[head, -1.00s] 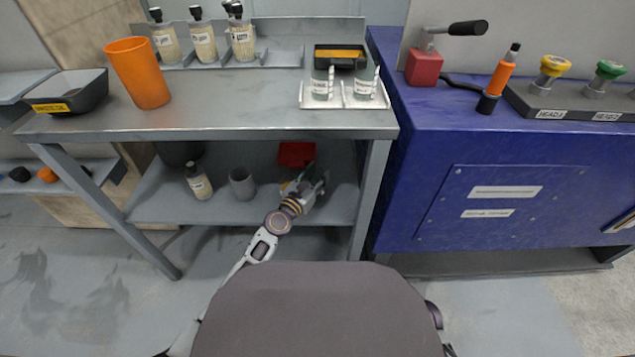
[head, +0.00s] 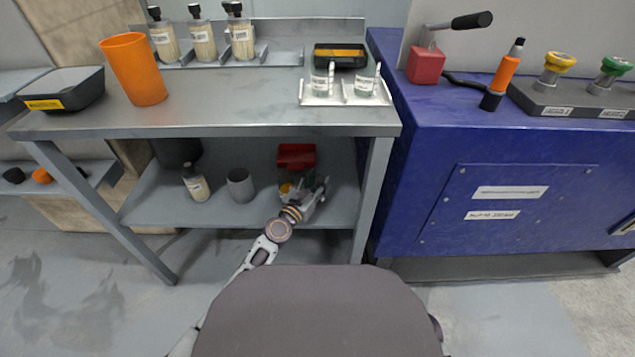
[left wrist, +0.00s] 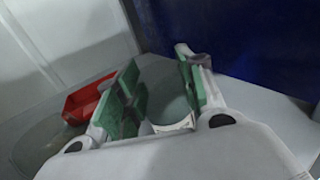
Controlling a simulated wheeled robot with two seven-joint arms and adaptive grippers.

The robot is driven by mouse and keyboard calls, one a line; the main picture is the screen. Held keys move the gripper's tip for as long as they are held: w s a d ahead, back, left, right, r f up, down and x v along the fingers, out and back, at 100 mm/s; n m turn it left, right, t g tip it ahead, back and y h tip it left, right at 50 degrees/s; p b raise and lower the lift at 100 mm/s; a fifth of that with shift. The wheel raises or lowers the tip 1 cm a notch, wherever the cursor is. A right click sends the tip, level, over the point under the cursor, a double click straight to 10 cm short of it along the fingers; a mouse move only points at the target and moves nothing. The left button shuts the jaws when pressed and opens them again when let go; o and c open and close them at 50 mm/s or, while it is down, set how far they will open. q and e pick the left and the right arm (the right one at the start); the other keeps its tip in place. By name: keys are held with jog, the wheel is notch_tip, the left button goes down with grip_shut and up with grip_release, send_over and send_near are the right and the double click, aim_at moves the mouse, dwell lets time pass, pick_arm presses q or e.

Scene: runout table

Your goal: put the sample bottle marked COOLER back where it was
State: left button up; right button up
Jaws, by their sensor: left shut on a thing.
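My left gripper (head: 318,190) is low over the lower shelf, in front of the red bin. In the left wrist view its green-padded fingers (left wrist: 160,95) are shut on a clear bottle (left wrist: 168,88) with a pale label (left wrist: 175,126); the marking cannot be read. In the head view the fingers mostly hide this bottle. My right gripper is not in view.
The lower shelf (head: 235,212) also bears a grey cup (head: 240,185) and the red bin (head: 297,156). A table leg (head: 372,200) stands right of my gripper. Above are an orange cup (head: 134,70), a black tray (head: 65,88) and a white tray (head: 345,101) with two glass jars.

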aim_at(313, 187)
pick_arm(q)
jog(key=o, duration=0.9)
jog(key=shift+o, duration=0.3)
jog(key=shift+r, duration=0.1)
jog(key=shift+s, duration=0.1)
jog(key=shift+p+v, duration=0.35)
jog(key=shift+v, duration=1.1)
jog(key=v, duration=0.7)
jog(key=shift+s+a, duration=0.25)
jog(key=shift+s, duration=0.05)
jog(key=shift+s+a, duration=0.3)
jog(key=shift+s, duration=0.25)
